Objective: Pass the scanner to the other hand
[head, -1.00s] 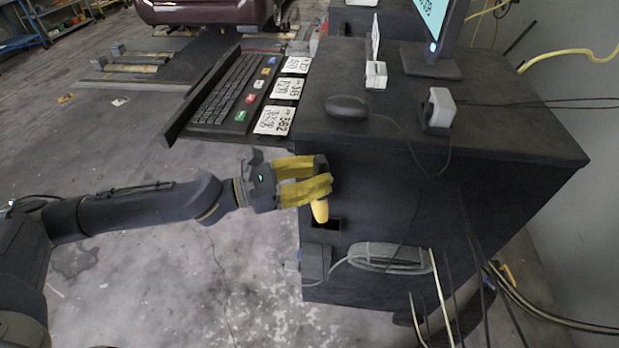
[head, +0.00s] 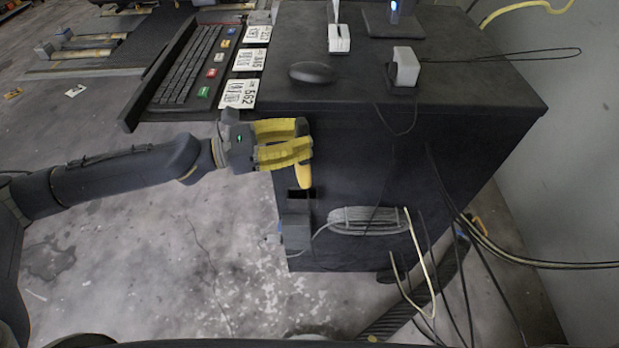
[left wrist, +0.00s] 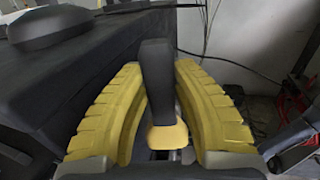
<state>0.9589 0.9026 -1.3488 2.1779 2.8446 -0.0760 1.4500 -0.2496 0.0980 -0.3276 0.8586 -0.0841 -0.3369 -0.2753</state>
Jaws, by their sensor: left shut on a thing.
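The scanner (head: 304,174) is a small dark device with a yellow end. My left gripper (head: 307,142) has its yellow fingers shut around it, beside the front face of the black cabinet (head: 450,150) and just below its top edge. In the head view the yellow end points down below the fingers, and most of the dark body is hidden by them. In the left wrist view the dark scanner body (left wrist: 157,80) stands between the two fingers, with its yellow part (left wrist: 168,136) near the palm. My right gripper is not seen in the head view.
On the cabinet top are a mouse (head: 311,73), a white-and-black holder (head: 405,68) and a white stand (head: 339,40). A keyboard (head: 190,65) and number cards (head: 245,62) lie to the left. A coiled cable (head: 365,220) hangs low on the cabinet front.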

